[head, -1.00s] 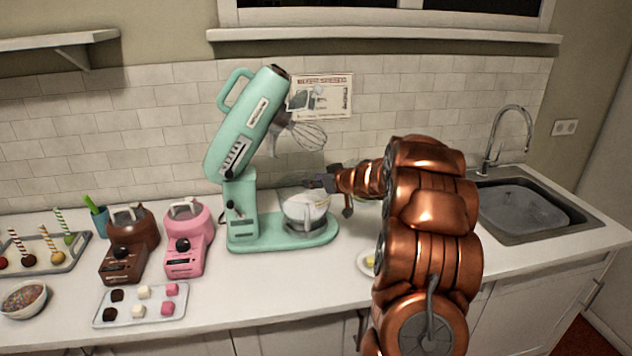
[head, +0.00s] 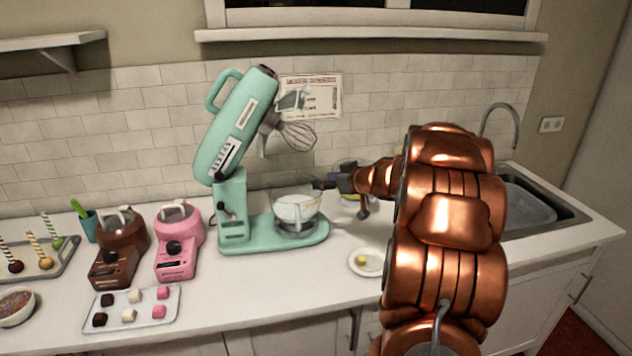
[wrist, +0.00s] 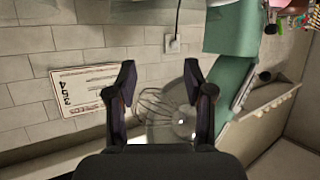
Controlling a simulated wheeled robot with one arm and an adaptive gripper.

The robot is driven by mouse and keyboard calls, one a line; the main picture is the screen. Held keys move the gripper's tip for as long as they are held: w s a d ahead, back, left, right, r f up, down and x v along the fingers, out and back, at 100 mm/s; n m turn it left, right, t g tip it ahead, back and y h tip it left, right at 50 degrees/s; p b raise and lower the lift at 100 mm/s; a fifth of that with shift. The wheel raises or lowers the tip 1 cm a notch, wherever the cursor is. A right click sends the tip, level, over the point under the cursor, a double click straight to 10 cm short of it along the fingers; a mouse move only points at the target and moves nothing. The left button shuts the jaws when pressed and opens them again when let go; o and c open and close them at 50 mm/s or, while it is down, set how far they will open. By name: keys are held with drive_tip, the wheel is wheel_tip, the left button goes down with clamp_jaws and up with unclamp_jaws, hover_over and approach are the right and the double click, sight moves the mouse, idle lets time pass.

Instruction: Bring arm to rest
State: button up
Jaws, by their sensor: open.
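My gripper (head: 345,190) is just right of the glass mixing bowl in the head view, above the counter. In the wrist view my gripper (wrist: 160,88) shows two dark fingers spread wide with nothing held between them. My copper arm reaches in from the lower right and hides part of the counter and sink. The mint stand mixer (head: 228,150) has its head tilted up, with the whisk (head: 297,135) raised clear of the bowl. The glass bowl (head: 296,208) sits on the mixer base with pale contents. The mixer also shows sideways in the wrist view (wrist: 232,75).
A small plate (head: 358,268) with a yellow piece lies on the counter near my arm. Brown (head: 119,252) and pink (head: 178,245) machines and a tray of cubes (head: 160,322) stand left. A bowl-like item behind my gripper is partly hidden. The sink (head: 560,208) is right.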

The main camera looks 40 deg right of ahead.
drive_tip(key=v, duration=0.3)
drive_tip(key=s+a+r+m+g+h, duration=0.3)
drive_tip(key=a+r+m+h, duration=0.15)
drive_tip(key=h, duration=0.35)
drive_tip(key=s+a+f+n+g+y, duration=0.1)
drive_tip(key=s+a+f+g+y, duration=0.1)
drive_tip(key=s+a, duration=0.7)
drive_tip(key=s+a+f+n+g+y, duration=0.1)
drive_tip(key=s+a+f+g, duration=0.4)
drive_tip(key=s+a, duration=0.5)
drive_tip(key=s+a+f+n+g+y, duration=0.1)
drive_tip(key=s+a+f+g+y, duration=0.2)
drive_tip(key=s+a, duration=0.7)
drive_tip(key=s+f+g, duration=0.1)
drive_tip(key=s+g, duration=0.1)
drive_tip(key=s, duration=0.5)
drive_tip(key=shift+a+f, duration=0.2)
drive_tip(key=shift+a, duration=0.05)
